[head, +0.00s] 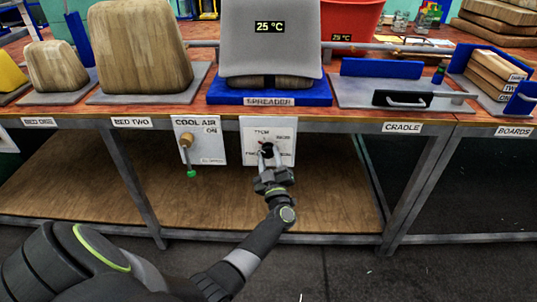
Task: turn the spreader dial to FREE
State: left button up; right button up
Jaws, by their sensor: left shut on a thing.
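The spreader dial (267,147) is a small dark knob on a white panel (284,134) at the front edge of the bench, below the SPREADER label (270,101). Small words are printed around the dial; they are too small to read surely, and the dial's setting cannot be made out. My left gripper (268,157) reaches up from below and is shut on the dial, partly covering it. My right gripper is not in view.
The blue spreader base (312,95) bears a grey block above. Below the bench is a wooden shelf (75,190) with free room.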

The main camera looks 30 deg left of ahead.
pick_arm(q)
jog(key=shift+d+r+n, duration=0.1)
jog(key=shift+n, duration=0.6)
jog(key=n+g+p, duration=0.1)
jog(key=n, duration=0.2)
jog(key=n+g+p, duration=0.2)
jog(key=n, duration=0.1)
jog(key=shift+d+r+n+y, duration=0.1)
jog(key=shift+r+n+y, duration=0.05)
jog(key=shift+n+y, duration=0.15)
jog(key=n+g+p, duration=0.1)
jog(key=n, duration=0.1)
jog(key=n+g+h+p, duration=0.1)
jog(key=n, duration=0.2)
jog(key=shift+r+n+p, duration=0.15)
jog(key=shift+n+p, duration=0.15)
jog(key=shift+p, duration=0.1)
jog(key=shift+n+h+p, duration=0.4)
jog(key=shift+n, duration=0.4)
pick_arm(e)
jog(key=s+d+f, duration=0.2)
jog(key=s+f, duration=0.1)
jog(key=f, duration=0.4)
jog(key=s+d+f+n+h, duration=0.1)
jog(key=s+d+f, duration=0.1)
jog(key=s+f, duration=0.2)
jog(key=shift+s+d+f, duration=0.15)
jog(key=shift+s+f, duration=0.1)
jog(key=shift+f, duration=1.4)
